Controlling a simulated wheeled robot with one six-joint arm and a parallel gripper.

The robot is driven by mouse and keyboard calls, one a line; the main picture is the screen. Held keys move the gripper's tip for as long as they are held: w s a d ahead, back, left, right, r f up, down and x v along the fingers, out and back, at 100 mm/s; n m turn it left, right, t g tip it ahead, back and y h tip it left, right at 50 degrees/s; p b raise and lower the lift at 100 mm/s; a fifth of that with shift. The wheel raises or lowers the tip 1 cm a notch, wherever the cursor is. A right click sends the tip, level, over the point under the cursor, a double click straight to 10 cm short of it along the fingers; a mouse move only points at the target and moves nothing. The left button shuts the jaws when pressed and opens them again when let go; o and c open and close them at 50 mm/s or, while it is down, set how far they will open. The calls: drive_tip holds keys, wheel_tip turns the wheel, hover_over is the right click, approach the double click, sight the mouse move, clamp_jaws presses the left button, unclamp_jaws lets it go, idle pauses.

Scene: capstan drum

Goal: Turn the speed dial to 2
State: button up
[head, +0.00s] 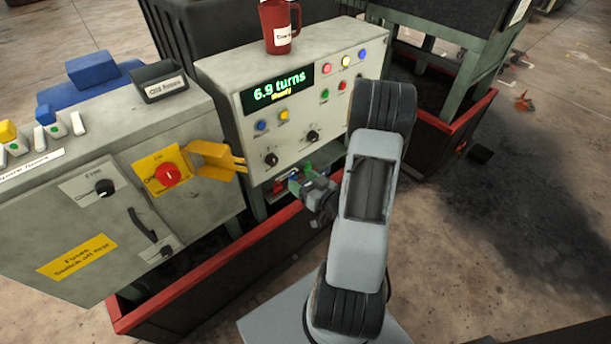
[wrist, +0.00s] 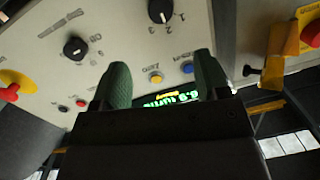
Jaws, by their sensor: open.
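The control panel (head: 238,98) has a green display (head: 278,91) reading "6.9 turns". Two black knobs sit low on its face, a left one (head: 271,159) and a right one (head: 313,136). The wrist view shows the panel upside down. There, a black dial (wrist: 160,12) marked 1, 2, 3 is cut by the top edge; its setting is unclear. The other black knob (wrist: 75,48) is to its left. My gripper (head: 300,176) is at the panel's lower edge. Its green fingers (wrist: 162,72) are apart and empty, with no visible contact with a dial.
Blue (head: 262,126) and yellow (head: 284,114) buttons sit above the left knob. A yellow bracket (head: 215,157) projects beside the panel, near a red switch (head: 166,174). A red mug (head: 279,27) stands on top. Floor at the right is mostly clear.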

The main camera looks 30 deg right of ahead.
drive_tip(key=shift+s+p, duration=0.3)
drive_tip(key=shift+s, duration=0.15)
idle(0.4)
